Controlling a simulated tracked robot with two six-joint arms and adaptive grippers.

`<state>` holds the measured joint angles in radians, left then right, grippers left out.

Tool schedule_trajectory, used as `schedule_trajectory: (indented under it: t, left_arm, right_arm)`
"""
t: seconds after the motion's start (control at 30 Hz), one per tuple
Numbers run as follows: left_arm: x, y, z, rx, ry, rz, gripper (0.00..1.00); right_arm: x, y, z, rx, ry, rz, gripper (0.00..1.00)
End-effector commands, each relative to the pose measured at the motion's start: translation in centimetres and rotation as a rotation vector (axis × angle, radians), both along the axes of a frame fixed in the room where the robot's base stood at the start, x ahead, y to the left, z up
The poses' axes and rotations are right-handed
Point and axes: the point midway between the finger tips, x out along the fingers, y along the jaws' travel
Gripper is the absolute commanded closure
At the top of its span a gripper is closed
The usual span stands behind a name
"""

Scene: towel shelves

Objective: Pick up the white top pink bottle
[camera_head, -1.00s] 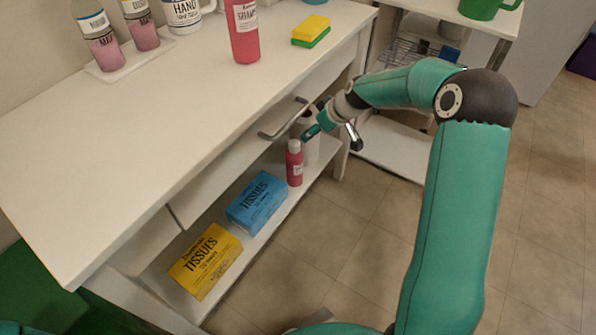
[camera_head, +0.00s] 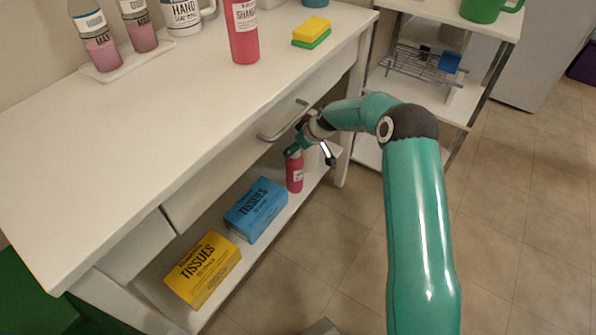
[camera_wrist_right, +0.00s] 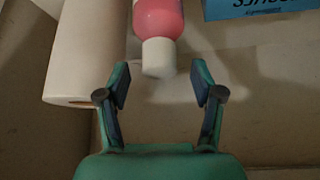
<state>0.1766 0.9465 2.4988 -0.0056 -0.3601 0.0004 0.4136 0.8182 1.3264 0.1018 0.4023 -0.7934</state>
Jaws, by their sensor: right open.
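The pink bottle with a white top (camera_head: 294,175) stands on the low shelf under the counter, past the blue tissue box. In the head view its top is hidden by my right gripper (camera_head: 309,156). In the right wrist view the bottle's pink body (camera_wrist_right: 158,18) and white cap (camera_wrist_right: 158,58) show between and just beyond the fingertips of my right gripper (camera_wrist_right: 160,85). The right gripper is open, one finger on each side of the cap line, and no hold on the bottle shows. My left gripper is not in view.
A white paper roll (camera_wrist_right: 78,60) stands close beside the bottle. A blue tissue box (camera_head: 256,209) and a yellow tissue box (camera_head: 203,270) share the low shelf (camera_head: 262,246). A drawer handle (camera_head: 283,122) juts out above. Another pink bottle (camera_head: 243,30) stands on the counter (camera_head: 130,125).

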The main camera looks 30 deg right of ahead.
Motion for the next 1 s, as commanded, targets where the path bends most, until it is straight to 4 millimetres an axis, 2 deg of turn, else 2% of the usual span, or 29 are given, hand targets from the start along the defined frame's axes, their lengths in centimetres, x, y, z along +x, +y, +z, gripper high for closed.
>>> schedule_trajectory:
  t: [0.1, 0.2, 0.47, 0.87, 1.0]
  left_arm:
    - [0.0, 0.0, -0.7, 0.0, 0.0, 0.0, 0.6]
    - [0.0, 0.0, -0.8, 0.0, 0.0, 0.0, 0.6]
    - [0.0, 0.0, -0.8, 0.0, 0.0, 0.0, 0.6]
    - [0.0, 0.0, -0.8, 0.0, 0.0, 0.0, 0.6]
    - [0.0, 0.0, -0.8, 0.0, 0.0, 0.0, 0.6]
  right_arm:
    - [1.0, 0.1, -1.6, 0.0, 0.002, 0.001, 0.33]
    - [1.5, 0.2, -2.2, 0.001, 0.001, 0.001, 0.33]
    - [1.6, 0.2, -2.3, 0.001, 0.0, -0.001, 0.33]
    - [1.5, 0.1, -2.3, 0.0, 0.0, -0.002, 0.98]
    - [1.5, 0.1, -2.3, 0.0, 0.0, -0.002, 1.0]
